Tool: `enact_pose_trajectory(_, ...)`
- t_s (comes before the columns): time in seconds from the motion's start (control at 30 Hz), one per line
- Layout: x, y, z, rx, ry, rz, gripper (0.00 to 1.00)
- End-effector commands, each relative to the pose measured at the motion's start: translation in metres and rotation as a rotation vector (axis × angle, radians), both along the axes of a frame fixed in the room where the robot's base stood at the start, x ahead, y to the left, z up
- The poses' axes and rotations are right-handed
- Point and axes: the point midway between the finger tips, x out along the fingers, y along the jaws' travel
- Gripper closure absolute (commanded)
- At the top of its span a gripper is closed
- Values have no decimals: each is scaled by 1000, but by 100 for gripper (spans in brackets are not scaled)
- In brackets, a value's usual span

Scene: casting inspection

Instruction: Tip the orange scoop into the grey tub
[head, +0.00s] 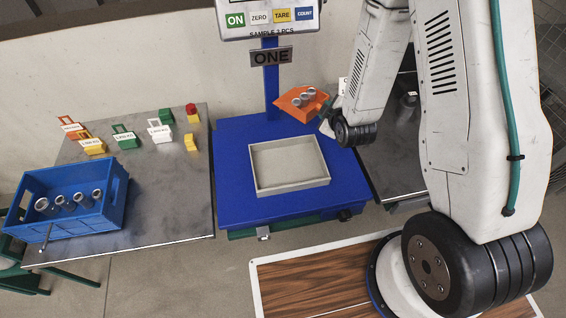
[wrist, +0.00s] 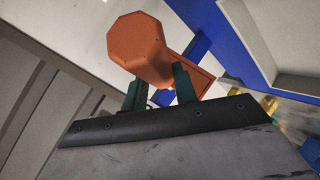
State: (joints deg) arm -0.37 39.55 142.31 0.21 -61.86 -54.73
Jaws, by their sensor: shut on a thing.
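The orange scoop (head: 293,108) is in the air behind the back right corner of the grey tub (head: 262,188). Several grey castings (head: 307,94) lie in the scoop, which looks roughly level. The tub is open, looks empty and sits on the blue scale (head: 232,192). In the wrist view my gripper (wrist: 160,88) has its green fingers on either side of the scoop's octagonal orange handle (wrist: 138,45), shut on it. Part of the tub (wrist: 292,62) shows at upper right there.
A blue crate (head: 105,215) with several grey castings stands on the left metal table (head: 180,215). Several coloured blocks and locks (head: 125,138) lie behind it. The scale's post (head: 270,85) and display (head: 270,20) rise behind the tub, close to the scoop.

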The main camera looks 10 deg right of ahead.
Motion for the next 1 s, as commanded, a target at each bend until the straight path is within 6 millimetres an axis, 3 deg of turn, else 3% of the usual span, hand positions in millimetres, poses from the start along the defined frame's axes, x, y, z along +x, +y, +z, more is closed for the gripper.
enact_pose_trajectory(0.17,1,1,1,0,-3,3,100)
enact_pose_trajectory(0.37,-7,-12,-5,16,-10,91,100)
enact_pose_trajectory(1.0,-53,-66,-37,119,-66,771,100)
